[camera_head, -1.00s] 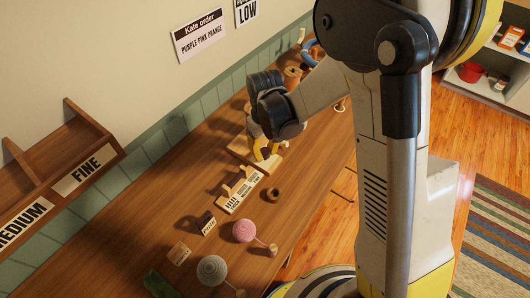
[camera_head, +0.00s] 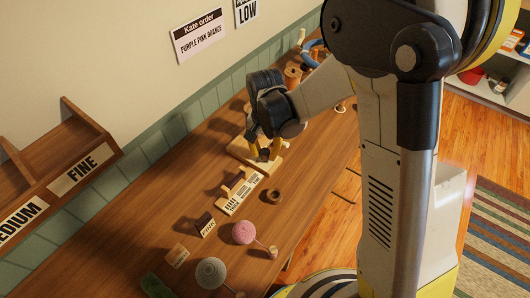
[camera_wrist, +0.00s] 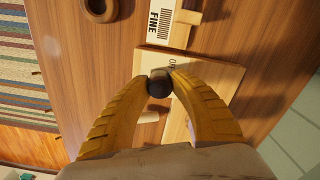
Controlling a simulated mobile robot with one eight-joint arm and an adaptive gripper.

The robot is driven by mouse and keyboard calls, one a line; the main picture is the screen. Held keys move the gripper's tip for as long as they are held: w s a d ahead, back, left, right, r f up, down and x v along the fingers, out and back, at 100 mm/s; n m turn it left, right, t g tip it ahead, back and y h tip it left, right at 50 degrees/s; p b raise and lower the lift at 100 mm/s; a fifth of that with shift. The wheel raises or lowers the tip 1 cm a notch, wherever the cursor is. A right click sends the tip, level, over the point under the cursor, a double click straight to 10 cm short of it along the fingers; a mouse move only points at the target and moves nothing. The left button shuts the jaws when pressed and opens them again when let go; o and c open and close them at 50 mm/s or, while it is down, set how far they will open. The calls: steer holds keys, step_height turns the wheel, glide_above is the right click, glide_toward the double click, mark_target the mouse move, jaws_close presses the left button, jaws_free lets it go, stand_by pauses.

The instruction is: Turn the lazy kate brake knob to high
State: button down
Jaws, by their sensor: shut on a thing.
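The lazy kate's pale wooden base (camera_head: 240,149) lies on the workbench below my gripper, partly hidden by it. It also shows in the wrist view (camera_wrist: 215,75), with a partly covered marking on its top. The dark round brake knob (camera_wrist: 159,83) sits at the edge of the base, between my yellow fingertips. My gripper (camera_wrist: 160,78) is shut on the knob, a fingertip on each side. In the head view my gripper (camera_head: 265,154) points down at the base. I cannot read the knob's setting.
A gauge block marked FINE (camera_wrist: 160,22) lies beside the base. Shelves (camera_head: 68,160) stand left.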

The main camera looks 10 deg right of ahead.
mark_target(265, 152)
steer(key=shift+m, duration=0.7)
steer(key=c, duration=1.1)
jaws_free()
step_height(265, 152, up, 12)
steer(key=shift+s, duration=0.1)
